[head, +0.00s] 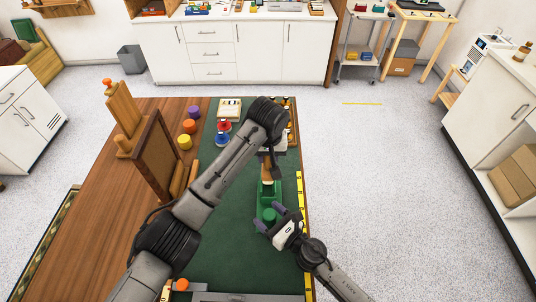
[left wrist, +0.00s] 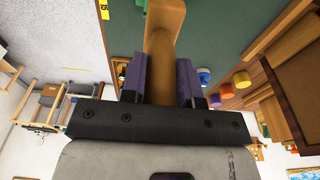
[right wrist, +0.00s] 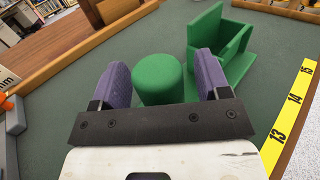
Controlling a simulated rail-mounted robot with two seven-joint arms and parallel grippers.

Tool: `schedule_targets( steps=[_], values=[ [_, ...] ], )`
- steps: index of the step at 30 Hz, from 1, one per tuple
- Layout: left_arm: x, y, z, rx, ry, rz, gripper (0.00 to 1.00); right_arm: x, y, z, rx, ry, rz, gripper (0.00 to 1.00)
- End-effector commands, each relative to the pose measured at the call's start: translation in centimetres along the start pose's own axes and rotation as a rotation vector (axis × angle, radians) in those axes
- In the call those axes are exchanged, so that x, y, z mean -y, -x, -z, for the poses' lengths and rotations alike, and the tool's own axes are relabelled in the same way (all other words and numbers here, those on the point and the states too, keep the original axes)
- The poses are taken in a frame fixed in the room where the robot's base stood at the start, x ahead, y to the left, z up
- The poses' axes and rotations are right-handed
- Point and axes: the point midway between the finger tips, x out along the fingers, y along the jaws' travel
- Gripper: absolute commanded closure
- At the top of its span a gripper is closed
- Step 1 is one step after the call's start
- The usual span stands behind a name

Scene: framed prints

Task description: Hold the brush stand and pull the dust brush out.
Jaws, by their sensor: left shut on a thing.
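The green brush stand (head: 264,194) is on the green mat. Its box part (right wrist: 220,35) and its round green post (right wrist: 158,78) show in the right wrist view; the post is also in the head view (head: 269,215). My left gripper (head: 268,153) is above the stand, shut on the wooden handle of the dust brush (head: 267,172). The handle (left wrist: 163,50) lies between its purple fingers (left wrist: 160,82) in the left wrist view.
A yellow ruler strip (head: 300,220) runs along the table's right edge. A wooden framed panel (head: 155,155) stands to the left, with purple, orange and yellow jars (head: 185,142) behind it. Red and blue items (head: 223,132) lie farther back. The mat's front left is partly covered by my arm.

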Motion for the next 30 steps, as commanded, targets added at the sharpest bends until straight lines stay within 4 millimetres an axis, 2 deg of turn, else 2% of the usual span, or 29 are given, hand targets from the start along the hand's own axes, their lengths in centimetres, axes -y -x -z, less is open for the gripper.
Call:
schedule_targets(
  steps=[8,11,24,30],
  values=[
    [0.0,0.0,0.0,0.000,0.000,0.000,1.00,0.0,0.1,0.1,-0.001,0.000,0.000,0.28],
    [0.0,0.0,0.0,0.000,0.000,0.000,1.00,0.0,0.8,0.1,-0.002,-0.001,0.000,0.28],
    [0.0,0.0,0.0,0.000,0.000,0.000,1.00,-0.1,8.3,0.1,-0.003,-0.002,0.001,0.28],
    [0.0,0.0,0.0,0.000,0.000,0.000,1.00,-0.1,10.8,0.1,-0.002,-0.003,0.001,0.28]
  ],
)
